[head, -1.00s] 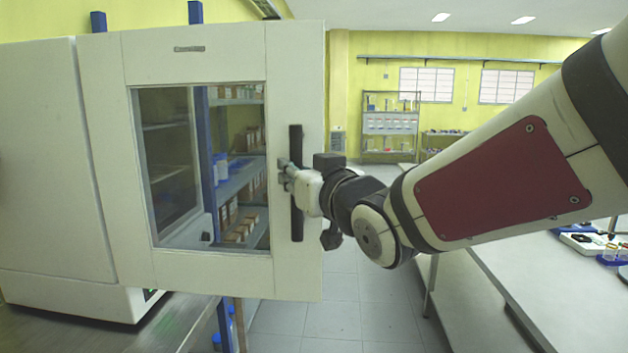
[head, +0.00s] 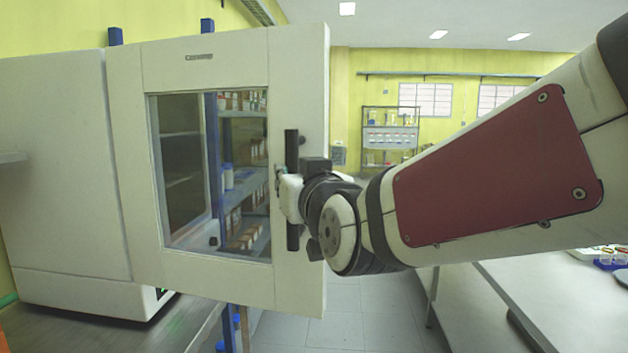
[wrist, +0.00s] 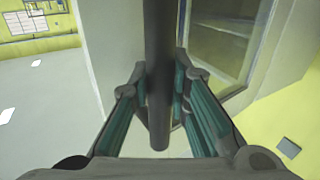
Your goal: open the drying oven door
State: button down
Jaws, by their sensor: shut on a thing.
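The drying oven (head: 62,170) is a white box on a bench at the left. Its door (head: 225,290), white with a glass window, stands swung open toward me. A dark vertical bar handle (head: 292,150) runs near the door's right edge. My gripper (head: 282,185) is at the middle of the handle and shut on it. In the wrist view, my gripper (wrist: 160,105) has its teal-padded fingers on both sides of the dark handle (wrist: 159,60). The wrist and arm hide part of the handle in the head view.
A metal bench top (head: 120,328) carries the oven. A long white bench (head: 540,310) with small items stands at the right. Shelves (head: 390,140) stand at the far wall. Open floor (head: 350,315) lies between the door and the right bench.

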jog(key=shift+d, duration=0.2)
jog(key=c, duration=1.5)
grip_release()
jog(key=v, duration=1.2)
